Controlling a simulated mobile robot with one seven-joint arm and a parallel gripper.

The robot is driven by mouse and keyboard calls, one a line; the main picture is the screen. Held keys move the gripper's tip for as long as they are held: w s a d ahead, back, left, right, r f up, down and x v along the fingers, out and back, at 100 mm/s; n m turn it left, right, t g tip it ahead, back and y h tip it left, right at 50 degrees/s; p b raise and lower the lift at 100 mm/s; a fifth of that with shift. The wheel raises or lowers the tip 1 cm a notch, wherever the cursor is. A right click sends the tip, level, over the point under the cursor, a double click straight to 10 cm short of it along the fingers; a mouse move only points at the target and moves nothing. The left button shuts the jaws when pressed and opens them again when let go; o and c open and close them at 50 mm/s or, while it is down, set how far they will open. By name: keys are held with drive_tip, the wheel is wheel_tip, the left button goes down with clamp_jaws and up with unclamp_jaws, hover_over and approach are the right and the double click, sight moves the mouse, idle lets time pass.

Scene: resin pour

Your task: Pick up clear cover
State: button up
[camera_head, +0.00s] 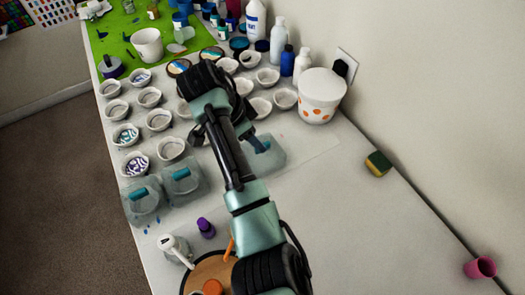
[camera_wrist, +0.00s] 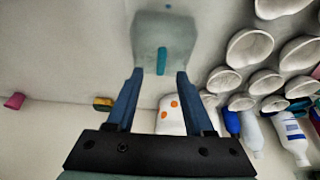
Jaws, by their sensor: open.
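Three clear covers with teal handles lie on the white table in the head view. Two are side by side at the left, one at the front (camera_head: 145,208) and one beside it (camera_head: 183,190). The third clear cover (camera_head: 270,158) is partly hidden behind my arm. A clear cover (camera_wrist: 165,28) fills the top middle of the wrist view, its teal handle (camera_wrist: 162,58) pointing toward my gripper. My gripper (camera_wrist: 160,74) is open and empty, its fingertips on either side of the handle's near end. Contact cannot be told.
Several small white bowls (camera_head: 158,120) stand in rows behind and left of the covers. A white tub with orange dots (camera_head: 320,95), a sponge (camera_head: 378,163) and a pink cup (camera_head: 480,268) are to the right. The front right table is clear.

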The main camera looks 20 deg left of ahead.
drive_tip(key=x, duration=0.4)
drive_tip(key=shift+w+f+p, duration=0.2)
drive_tip(key=shift+p, duration=0.1)
clamp_jaws()
